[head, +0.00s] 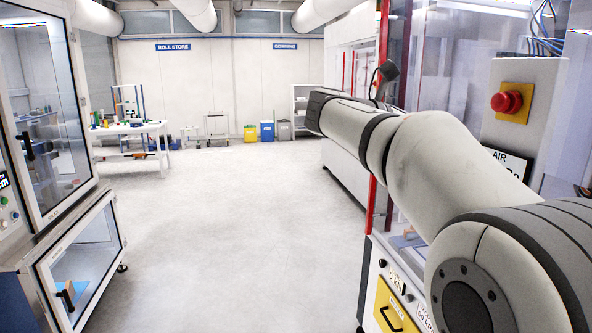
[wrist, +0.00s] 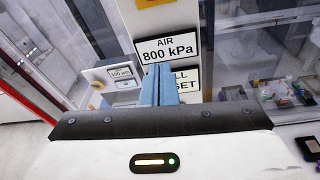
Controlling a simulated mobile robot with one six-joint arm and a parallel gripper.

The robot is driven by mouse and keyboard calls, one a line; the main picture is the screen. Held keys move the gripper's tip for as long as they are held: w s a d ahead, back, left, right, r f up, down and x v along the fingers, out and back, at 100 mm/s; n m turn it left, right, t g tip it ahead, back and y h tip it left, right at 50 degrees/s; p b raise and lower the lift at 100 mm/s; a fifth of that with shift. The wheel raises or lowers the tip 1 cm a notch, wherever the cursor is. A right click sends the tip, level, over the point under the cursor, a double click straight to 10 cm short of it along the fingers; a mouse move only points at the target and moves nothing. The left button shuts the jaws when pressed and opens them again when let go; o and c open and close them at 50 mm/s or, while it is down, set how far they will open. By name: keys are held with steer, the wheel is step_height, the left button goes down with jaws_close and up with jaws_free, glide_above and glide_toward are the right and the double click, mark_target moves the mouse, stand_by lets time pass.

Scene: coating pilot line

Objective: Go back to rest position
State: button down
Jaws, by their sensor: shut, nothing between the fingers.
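My gripper (wrist: 161,84) shows in the wrist view as two blue-grey fingers pressed together, with nothing between them. It points towards a panel with an "AIR 800 kPa" sign (wrist: 168,47), and a second sign (wrist: 186,84) is partly hidden behind the fingers. I cannot tell whether the fingertips touch the panel. In the head view my arm reaches in from the lower right, along the front of the machine on the right. The gripper itself is not visible there.
A red emergency button (head: 507,102) on a yellow plate sits beside my arm. A glass-doored cabinet (head: 75,230) stands at the left. A table (head: 130,128) with small items and several bins (head: 267,131) stand at the back. The middle floor is clear.

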steer(key=s+a+f+m+y, duration=0.4)
steer(key=s+f+m+y, duration=0.1)
steer(key=f, duration=0.6)
steer(key=s+a+f+m+y, duration=0.5)
steer(key=s+f+m, duration=0.2)
steer(key=s+f, duration=0.3)
steer(key=s+a+f+m+y+b, duration=0.1)
steer(key=s+a+f+m+y, duration=0.3)
steer(key=s+f, duration=0.4)
step_height(320, 180, down, 6)
steer(key=m+y, duration=0.1)
steer(key=m, duration=0.1)
steer(key=shift+a+f+m+y, duration=0.2)
steer(key=shift+m+y, duration=0.1)
